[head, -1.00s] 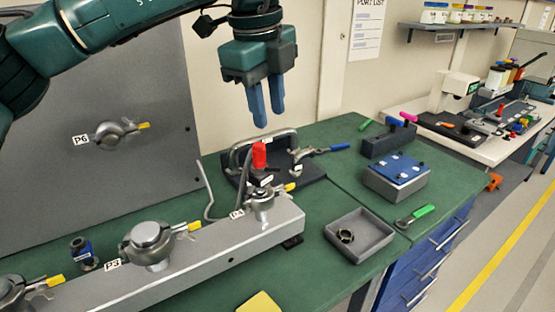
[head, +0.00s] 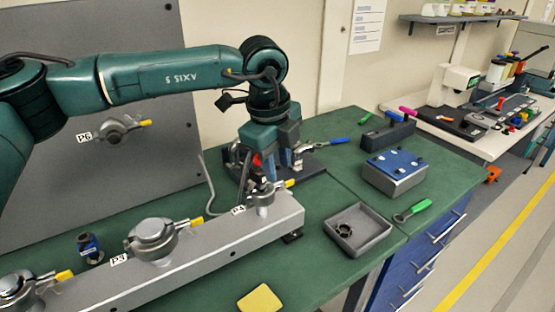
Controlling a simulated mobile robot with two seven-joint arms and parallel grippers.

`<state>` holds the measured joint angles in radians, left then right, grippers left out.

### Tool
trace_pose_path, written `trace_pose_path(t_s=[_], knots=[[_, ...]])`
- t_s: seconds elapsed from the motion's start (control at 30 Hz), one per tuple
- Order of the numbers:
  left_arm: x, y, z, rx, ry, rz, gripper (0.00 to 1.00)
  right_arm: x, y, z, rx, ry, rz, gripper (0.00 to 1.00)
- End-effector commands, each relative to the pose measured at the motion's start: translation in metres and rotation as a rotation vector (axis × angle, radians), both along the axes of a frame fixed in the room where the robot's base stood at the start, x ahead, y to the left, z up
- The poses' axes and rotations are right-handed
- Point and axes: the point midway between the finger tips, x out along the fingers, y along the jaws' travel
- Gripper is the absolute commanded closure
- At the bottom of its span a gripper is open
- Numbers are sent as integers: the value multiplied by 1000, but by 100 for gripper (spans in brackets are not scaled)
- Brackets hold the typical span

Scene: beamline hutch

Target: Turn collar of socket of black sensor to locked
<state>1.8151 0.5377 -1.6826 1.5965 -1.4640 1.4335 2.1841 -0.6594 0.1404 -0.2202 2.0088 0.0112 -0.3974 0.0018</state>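A red-topped part (head: 257,160) with a dark lower body stands upright on the P4 port (head: 262,196) of the grey rail. A yellow-tipped lever (head: 289,183) sticks out to the right from this port. I cannot tell for sure whether this is the black sensor, and the collar's setting is too small to read. My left gripper (head: 270,165) points down at the red-topped part, its blue fingers close beside or around it. The fingers are partly hidden, so their grip is unclear. A small black cylinder with a blue band (head: 89,247) stands behind the rail at left. My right gripper is not in view.
The rail (head: 215,240) also carries the P3 port (head: 152,238). Behind P4 are a dark stand (head: 312,168) and a blue-handled tool (head: 325,142). A grey tray (head: 375,243), a blue-topped box (head: 395,172) and a yellow pad (head: 260,299) lie around.

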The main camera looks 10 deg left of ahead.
Motion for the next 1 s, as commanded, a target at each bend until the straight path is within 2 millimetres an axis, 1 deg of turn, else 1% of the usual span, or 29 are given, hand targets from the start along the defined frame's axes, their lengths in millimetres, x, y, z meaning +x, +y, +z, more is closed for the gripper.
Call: trace_pose_path(t_s=[0.03,0.07,0.4,0.77,1.0], knots=[[0,0,0,0,0,0,69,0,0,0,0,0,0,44],[0,0,0,0,0,0,72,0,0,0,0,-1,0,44],[0,0,1,0,0,0,100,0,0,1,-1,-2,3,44],[0,0,0,-1,-1,-8,100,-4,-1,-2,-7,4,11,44],[-4,2,-2,-3,-1,-90,100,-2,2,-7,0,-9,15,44]])
